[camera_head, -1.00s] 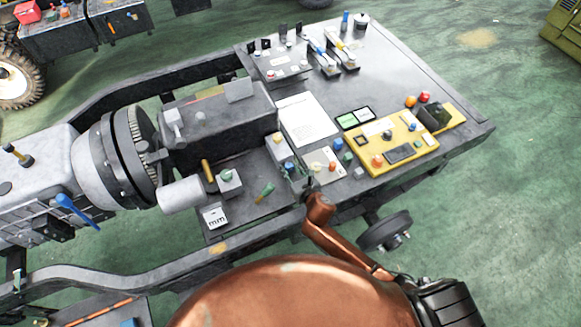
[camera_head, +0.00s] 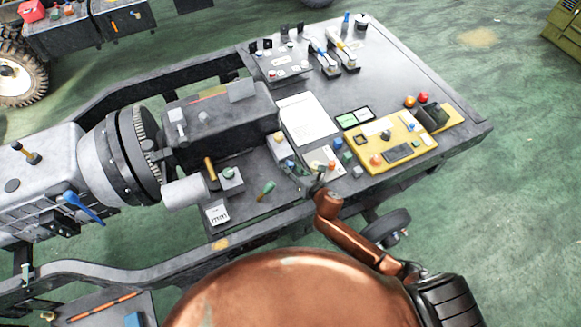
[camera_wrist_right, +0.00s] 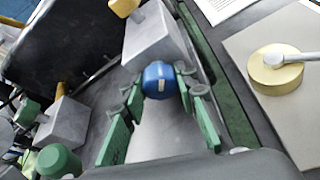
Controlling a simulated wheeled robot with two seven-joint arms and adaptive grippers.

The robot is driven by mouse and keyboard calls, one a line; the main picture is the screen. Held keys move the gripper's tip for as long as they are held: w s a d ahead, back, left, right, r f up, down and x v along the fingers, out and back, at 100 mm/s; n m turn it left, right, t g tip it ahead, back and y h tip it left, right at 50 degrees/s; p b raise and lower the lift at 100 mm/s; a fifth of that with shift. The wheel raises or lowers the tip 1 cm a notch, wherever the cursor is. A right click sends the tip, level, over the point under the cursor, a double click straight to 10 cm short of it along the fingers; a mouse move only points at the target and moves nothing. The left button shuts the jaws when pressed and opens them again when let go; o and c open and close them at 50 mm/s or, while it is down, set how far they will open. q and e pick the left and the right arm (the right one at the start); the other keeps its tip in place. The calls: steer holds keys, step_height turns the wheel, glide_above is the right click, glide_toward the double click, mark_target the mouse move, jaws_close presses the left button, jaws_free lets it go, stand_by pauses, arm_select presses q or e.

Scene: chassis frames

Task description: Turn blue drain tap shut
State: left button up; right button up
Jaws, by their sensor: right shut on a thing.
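The blue tap knob (camera_wrist_right: 158,80) sits on the near side of a small grey block (camera_wrist_right: 152,38) in the right wrist view. My right gripper (camera_wrist_right: 158,88) has its green fingers closed on either side of the knob and touching it. In the head view this gripper (camera_head: 301,178) is small and dark, beside the grey block (camera_head: 282,148) at the front edge of the bench, and the knob is hard to make out there. My left gripper is in neither view.
A green-tipped handle (camera_head: 267,188) and another grey block (camera_head: 230,180) stand left of the gripper. A yellow panel (camera_head: 420,150) lies to the right. A separate blue lever (camera_head: 82,206) is on the grey housing at far left. A white sheet (camera_head: 307,118) lies behind.

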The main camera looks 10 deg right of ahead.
steer(key=o, duration=1.2)
steer(key=shift+c, duration=0.2)
steer(key=v, duration=1.2)
